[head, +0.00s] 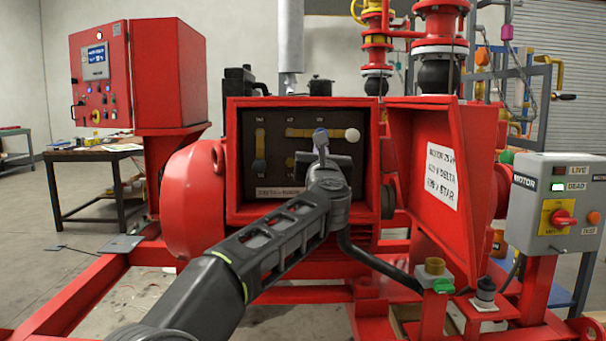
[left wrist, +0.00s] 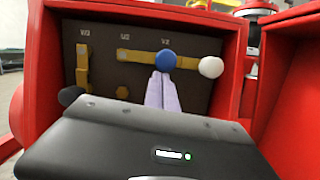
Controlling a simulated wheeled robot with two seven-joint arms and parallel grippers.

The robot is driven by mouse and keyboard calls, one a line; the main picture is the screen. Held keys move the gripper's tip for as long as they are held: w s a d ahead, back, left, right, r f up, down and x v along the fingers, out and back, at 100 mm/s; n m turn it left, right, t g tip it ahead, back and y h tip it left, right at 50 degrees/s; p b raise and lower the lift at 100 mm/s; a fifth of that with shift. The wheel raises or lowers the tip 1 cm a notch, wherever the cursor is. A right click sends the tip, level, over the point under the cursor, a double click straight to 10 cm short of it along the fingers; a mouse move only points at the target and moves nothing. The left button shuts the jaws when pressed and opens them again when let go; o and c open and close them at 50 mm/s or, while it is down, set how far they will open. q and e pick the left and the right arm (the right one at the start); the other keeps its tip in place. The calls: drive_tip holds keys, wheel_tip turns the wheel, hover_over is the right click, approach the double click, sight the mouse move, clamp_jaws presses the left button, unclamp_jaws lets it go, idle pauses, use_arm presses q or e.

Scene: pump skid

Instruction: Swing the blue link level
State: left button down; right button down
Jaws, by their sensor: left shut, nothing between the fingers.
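The blue link is a brass bar (left wrist: 137,56) with a blue knob (left wrist: 166,60) at its right end. It lies about level along the top row of the open red box, and its knob also shows in the head view (head: 320,133). My left gripper (left wrist: 162,76) is shut and empty, its fingertips just below the blue knob. I cannot tell whether they touch it. In the head view my left wrist and hand hide the lower middle of the panel. My right gripper is in neither view.
A white knob (left wrist: 210,67) sits right of the blue one. A brass bar (left wrist: 82,68) stands upright at left, with a black knob (left wrist: 70,96) low down. The box's red side walls and open door (head: 430,180) bound the space.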

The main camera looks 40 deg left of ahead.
use_arm(q)
drive_tip(key=f+b, duration=0.2)
drive_tip(key=s+f+b, duration=0.1)
drive_tip(key=f+b, duration=0.1)
drive_tip(key=shift+f, duration=0.3)
drive_tip(key=b+v, duration=0.1)
drive_tip(key=v, duration=0.8)
drive_tip(key=shift+s+r, duration=0.2)
